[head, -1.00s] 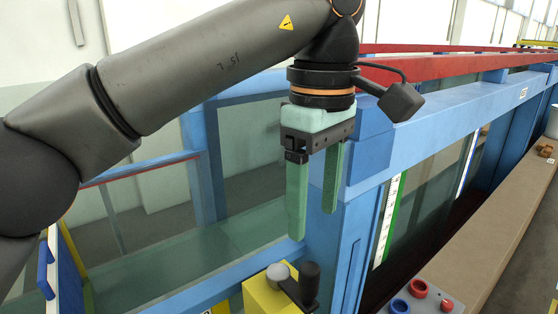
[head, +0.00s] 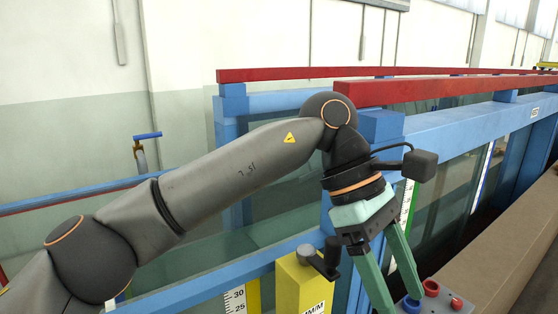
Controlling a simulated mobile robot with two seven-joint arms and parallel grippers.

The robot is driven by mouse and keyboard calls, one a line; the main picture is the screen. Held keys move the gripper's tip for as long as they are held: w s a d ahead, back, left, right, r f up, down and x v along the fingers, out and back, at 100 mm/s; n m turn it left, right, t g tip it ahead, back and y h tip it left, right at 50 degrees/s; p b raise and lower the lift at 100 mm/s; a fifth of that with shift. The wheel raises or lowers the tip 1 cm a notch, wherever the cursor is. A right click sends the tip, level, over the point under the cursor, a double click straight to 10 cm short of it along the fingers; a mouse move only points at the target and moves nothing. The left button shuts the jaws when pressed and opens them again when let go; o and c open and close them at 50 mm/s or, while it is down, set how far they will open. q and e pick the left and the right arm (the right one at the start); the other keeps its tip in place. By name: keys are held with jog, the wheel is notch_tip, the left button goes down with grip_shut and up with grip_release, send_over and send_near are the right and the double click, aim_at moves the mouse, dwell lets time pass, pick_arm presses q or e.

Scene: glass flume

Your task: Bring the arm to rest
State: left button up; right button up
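My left arm comes in from the left and reaches across the front of the glass flume (head: 460,115). Its gripper (head: 400,296) points down and to the right, with two green fingers spread apart and nothing between them. The finger tips hang in front of the flume's side, near the control panel; one tip runs to the bottom edge of the picture. My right gripper is not in view.
A yellow block (head: 300,285) with a dark crank handle (head: 318,262) stands close left of the gripper. Red and blue knobs sit on the panel (head: 440,290) at the lower right. A brown ledge (head: 500,235) runs along the flume. A blue-handled valve (head: 147,136) stands behind the arm.

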pick_arm(q)
jog(key=s+d+n+g+h, duration=0.3)
jog(key=s+d+g+h, duration=0.1)
jog(key=g+h, duration=0.15)
jog(key=w+a+f+n+t+h, duration=0.2)
jog(key=w+a+n+t+h, duration=0.2)
jog(key=w+n+t+h, duration=0.7)
jog(key=w+a+f+n+t+h, duration=0.3)
jog(key=n+t, duration=0.4)
jog(key=n, duration=0.9)
jog(key=w+a+f+n+t+y, duration=0.4)
jog(key=a+f+n+t+y, duration=0.6)
jog(key=n, duration=0.6)
jog(key=s+a+f+n+g+y, duration=0.15)
jog(key=a+f+n+y, duration=0.25)
jog(key=f, duration=0.5)
jog(key=s+a+f+n+y, duration=0.3)
jog(key=a+f+n+y, duration=0.15)
jog(key=f, duration=0.35)
jog(key=s+a+f+n+g+y, duration=0.1)
jog(key=s+a+f+n+g, duration=0.2)
jog(key=s+f, duration=0.5)
jog(key=s+a+f+n+g+y, duration=0.2)
jog(key=s+a+f+n+g, duration=0.1)
jog(key=s+a+f, duration=0.3)
jog(key=s+f+g, duration=0.1)
jog(key=s+f, duration=0.1)
jog(key=s, duration=0.1)
jog(key=shift+f, duration=0.25)
